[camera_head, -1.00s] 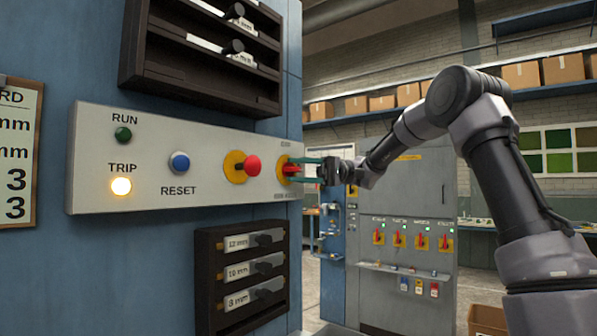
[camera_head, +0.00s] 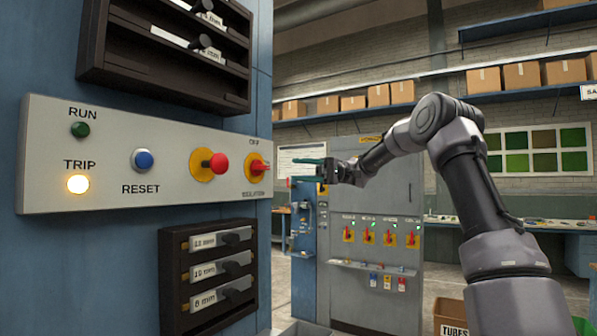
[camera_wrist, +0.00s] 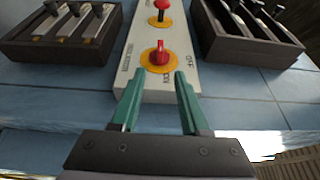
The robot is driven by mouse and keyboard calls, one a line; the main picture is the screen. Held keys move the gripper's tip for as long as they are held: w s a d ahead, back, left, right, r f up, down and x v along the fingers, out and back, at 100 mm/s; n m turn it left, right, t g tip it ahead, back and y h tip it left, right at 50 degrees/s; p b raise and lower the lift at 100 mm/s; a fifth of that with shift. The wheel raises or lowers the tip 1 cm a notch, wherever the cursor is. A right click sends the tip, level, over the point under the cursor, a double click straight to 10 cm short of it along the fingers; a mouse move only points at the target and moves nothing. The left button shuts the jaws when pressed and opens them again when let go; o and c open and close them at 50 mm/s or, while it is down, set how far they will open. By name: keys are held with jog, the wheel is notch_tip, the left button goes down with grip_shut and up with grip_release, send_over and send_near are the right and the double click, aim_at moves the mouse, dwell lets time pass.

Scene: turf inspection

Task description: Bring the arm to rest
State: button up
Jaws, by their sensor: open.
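My gripper (camera_head: 308,170) is at the end of my arm, just right of the control panel (camera_head: 110,192) on the blue cabinet. In the wrist view its two green fingers (camera_wrist: 156,100) are apart with nothing between them. The red rotary switch (camera_wrist: 159,55) on its yellow plate lies ahead of the fingertips, apart from them. The same switch (camera_head: 257,169) is at the panel's right end in the head view. The arm is raised and bent at the elbow, reaching left from the right side.
The TRIP lamp (camera_head: 77,184) glows; the RUN lamp (camera_head: 79,130) looks dark green. Dark racks stand above (camera_head: 150,70) and below (camera_head: 170,285). A grey cabinet (camera_head: 375,270) stands behind.

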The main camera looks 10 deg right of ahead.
jog(key=s+f+m+t+h, duration=0.4)
jog(key=s+f+t+h, duration=0.25)
jog(key=s, duration=0.65)
jog(key=s+d+f+m+t+h, duration=0.3)
jog(key=s+d+t, duration=0.1)
jog(key=s+d, duration=0.3)
jog(key=s+d+f+m+t+h, duration=0.3)
jog(key=s+d+f+t+h, duration=0.1)
jog(key=d, duration=0.4)
jog(key=s+t, duration=0.1)
jog(key=s, duration=0.1)
jog(key=shift+s, duration=0.4)
